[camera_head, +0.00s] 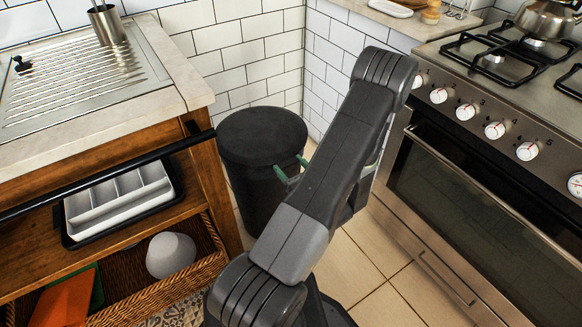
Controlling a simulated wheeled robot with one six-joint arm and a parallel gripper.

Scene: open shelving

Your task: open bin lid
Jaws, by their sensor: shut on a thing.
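The black round bin (255,190) stands on the floor in the corner between the wooden counter and the oven. Its dark flat lid (262,133) lies level on top. My gripper (291,167), with green fingertips, is at the right front edge of the lid and shut on it. My arm crosses in front and hides the bin's right side and much of the gripper, so the exact contact is hard to see.
The wooden counter (185,85) with a black rail (100,176) is close on the left. The steel oven (470,205) with a gas hob stands on the right. White tiled walls close in behind the bin. Tiled floor (362,262) shows between them.

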